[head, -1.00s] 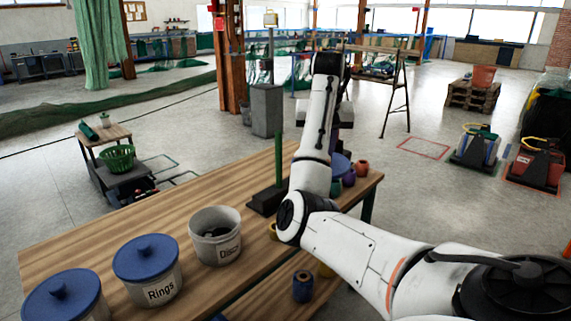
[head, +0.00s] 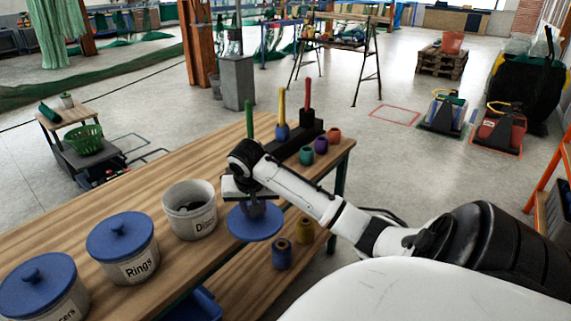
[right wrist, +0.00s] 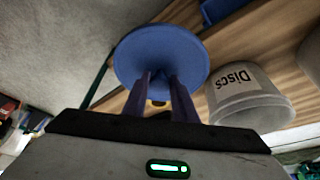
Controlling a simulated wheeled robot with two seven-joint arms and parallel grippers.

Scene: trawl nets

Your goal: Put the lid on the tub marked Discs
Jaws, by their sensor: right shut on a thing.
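The tub marked Discs (head: 187,221) stands open on the wooden bench in the head view, with dark things inside. It also shows in the right wrist view (right wrist: 245,106), to the right of the lid. My right gripper (head: 257,206) is shut on the blue lid (head: 254,226), apparently by its knob, which the fingers hide. The lid is held roughly level just right of the tub, apart from it, near the bench's front edge. In the right wrist view the lid (right wrist: 160,50) lies beyond my gripper's fingers (right wrist: 164,82). My left gripper is not in view.
Two tubs with blue lids, one marked Rings (head: 134,266) and another (head: 55,302) partly cut off, stand to the left. A rack with coloured pegs (head: 290,146) and several coloured spools (head: 320,145) stand behind my right arm. More spools (head: 282,254) are near the front.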

